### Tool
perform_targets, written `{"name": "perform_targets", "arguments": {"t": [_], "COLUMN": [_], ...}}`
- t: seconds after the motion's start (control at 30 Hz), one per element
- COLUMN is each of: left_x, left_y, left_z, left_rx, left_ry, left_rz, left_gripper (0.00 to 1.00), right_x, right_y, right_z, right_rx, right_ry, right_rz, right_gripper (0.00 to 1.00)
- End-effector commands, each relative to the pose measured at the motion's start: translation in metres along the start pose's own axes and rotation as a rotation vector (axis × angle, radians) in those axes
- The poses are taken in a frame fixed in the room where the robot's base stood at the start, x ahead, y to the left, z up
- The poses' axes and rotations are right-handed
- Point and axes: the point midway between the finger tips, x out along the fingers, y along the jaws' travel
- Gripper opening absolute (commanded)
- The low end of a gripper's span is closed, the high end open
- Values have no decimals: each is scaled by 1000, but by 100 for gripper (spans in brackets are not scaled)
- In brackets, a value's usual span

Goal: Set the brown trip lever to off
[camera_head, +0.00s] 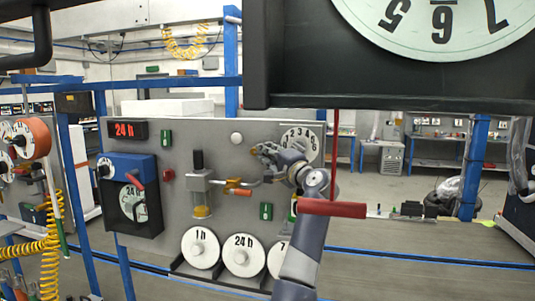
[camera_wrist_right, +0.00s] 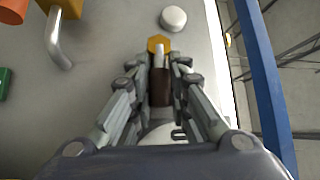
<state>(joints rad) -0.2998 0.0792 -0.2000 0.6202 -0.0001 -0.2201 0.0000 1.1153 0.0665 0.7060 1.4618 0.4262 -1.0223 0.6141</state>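The brown trip lever (camera_wrist_right: 161,90) shows in the right wrist view as a dark brown grip on a short metal shaft. The shaft runs to a brass hex pivot (camera_wrist_right: 158,43) on the grey panel. My right gripper (camera_wrist_right: 158,70) has its two fingers apart, one on each side of the brown grip. I cannot tell whether either finger touches it. In the head view my right gripper (camera_head: 264,152) is at the panel's upper right, beside the brass pivot (camera_head: 254,150), and hides the lever's grip. My left gripper is not in view.
The grey panel (camera_head: 150,215) carries a white round knob (camera_head: 236,139), a brass valve with an orange handle (camera_head: 238,188), a numbered dial (camera_head: 300,140) and a blue box (camera_head: 128,166). White discs (camera_head: 200,248) stand below. A large black-framed clock (camera_head: 440,75) fills the upper right.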

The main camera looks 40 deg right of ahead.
Motion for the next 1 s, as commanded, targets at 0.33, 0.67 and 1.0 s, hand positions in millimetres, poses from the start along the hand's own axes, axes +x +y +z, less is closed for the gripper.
{"name": "perform_targets", "arguments": {"t": [0.33,0.67,1.0], "left_x": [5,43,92], "left_y": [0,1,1], "left_z": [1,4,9], "left_rx": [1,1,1], "left_ry": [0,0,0], "left_rz": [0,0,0], "left_gripper": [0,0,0], "right_x": [0,-1,-1], "right_y": [3,16,24], "right_z": [0,3,6], "right_rx": [9,123,297], "right_ry": [2,33,83], "right_rz": [-8,-121,-296], "right_gripper": [0,0,0]}}
